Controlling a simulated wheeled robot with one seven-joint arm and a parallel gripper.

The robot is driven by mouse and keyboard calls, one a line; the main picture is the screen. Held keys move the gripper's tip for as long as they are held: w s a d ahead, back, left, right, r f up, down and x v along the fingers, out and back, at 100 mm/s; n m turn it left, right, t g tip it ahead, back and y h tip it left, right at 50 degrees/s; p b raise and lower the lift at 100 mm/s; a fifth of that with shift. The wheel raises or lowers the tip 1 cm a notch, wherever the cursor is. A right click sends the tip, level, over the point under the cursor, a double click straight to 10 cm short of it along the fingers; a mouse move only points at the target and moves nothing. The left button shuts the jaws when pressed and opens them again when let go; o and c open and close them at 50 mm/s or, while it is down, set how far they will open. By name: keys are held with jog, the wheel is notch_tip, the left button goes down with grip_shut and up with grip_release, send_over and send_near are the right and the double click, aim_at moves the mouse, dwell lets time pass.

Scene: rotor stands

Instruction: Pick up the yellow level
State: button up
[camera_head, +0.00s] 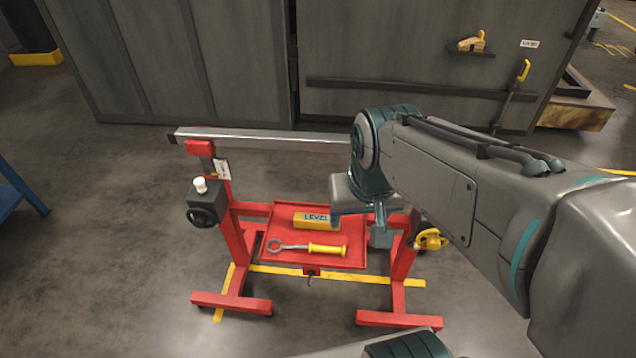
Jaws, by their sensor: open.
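The yellow level (312,219), a small bar marked "LEVEL", lies on the red tray (279,228) of the red rotor stand. Its right end is close to my gripper in the picture and may be partly covered by it. My gripper (358,228) is open, above the right part of the tray, just right of the level. One finger shows near the level's right end and the other further right, near the tray's right side. I cannot tell the exact height of the fingers above the tray.
A ring-ended tool with a yellow handle (327,250) lies in front of the level on the tray. The stand's grey top beam (260,140) runs behind. A grey box with a handwheel (205,205) is at left, a yellow part (430,239) at right. Grey cabinets (190,60) stand behind.

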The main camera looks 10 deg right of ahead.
jog(key=w+f+m+g+b, duration=0.1)
jog(key=w+f+m+b, duration=0.55)
jog(key=w, duration=0.55)
jog(key=m+g+b, duration=0.2)
jog(key=m+b, duration=1.2)
send_over(317, 217)
notch_tip(317, 217, down, 26)
jog(key=f, duration=0.2)
jog(key=f+b, duration=0.1)
jog(key=f, duration=0.5)
jog(key=shift+s+a+f+b, duration=0.2)
jog(key=shift+s+a+b, duration=0.05)
jog(key=shift+a+b, duration=0.1)
jog(key=f, duration=0.1)
jog(key=f+b, duration=0.1)
jog(key=f, duration=0.3)
jog(key=shift+w+d, duration=0.2)
jog(key=shift+d, duration=0.05)
jog(key=c, duration=1.2)
